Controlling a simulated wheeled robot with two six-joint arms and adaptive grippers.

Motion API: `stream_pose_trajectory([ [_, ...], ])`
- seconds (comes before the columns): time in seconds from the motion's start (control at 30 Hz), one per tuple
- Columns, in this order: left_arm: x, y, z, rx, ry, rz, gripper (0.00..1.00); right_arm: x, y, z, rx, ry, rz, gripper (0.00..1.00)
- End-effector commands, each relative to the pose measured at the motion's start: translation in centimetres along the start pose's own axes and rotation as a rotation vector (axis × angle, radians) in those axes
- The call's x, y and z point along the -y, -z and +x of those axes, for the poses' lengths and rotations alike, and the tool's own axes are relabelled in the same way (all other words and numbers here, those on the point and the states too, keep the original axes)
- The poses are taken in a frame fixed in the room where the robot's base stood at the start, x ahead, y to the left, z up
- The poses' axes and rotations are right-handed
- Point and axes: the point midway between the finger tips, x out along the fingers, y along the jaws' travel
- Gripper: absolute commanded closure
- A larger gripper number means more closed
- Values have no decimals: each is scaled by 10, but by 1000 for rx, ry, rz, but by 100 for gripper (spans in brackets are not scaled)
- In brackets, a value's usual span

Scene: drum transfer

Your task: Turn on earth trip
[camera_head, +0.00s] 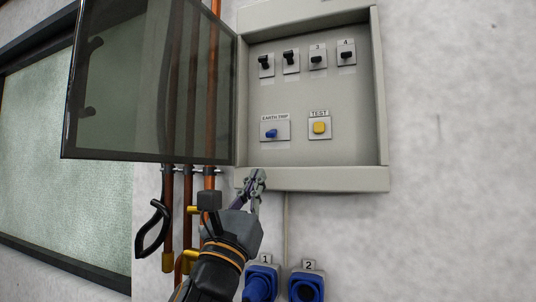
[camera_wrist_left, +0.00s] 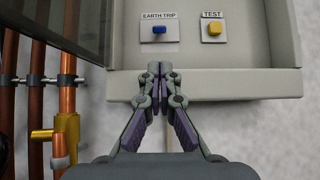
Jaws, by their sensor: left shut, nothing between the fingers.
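My left gripper (camera_head: 257,174) is shut and empty, just in front of the box's bottom edge, below the switch. Its closed fingertips also show in the left wrist view (camera_wrist_left: 160,68). My right gripper is not in view.
A yellow test button (camera_head: 319,127) sits right of the switch. Several black switches (camera_head: 317,59) line the top. The tinted door (camera_head: 150,85) stands open to the left, over copper pipes (camera_head: 210,180). Blue sockets (camera_head: 306,287) are below. The wall at right is clear.

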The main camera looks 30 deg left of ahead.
Motion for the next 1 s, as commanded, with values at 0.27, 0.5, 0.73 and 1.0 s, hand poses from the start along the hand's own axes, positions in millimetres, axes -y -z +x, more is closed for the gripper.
stream_pose_trajectory([
  [0.27, -1, -5, 44, -5, -3, -8, 100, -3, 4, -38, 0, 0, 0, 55],
  [0.5, 0, -3, 85, -3, -1, -6, 100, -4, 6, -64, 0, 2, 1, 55],
  [0.73, 0, 0, 100, -2, 0, -3, 100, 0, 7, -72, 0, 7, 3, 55],
  [1.0, 0, 1, 99, -2, 0, -2, 100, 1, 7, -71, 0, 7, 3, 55],
])
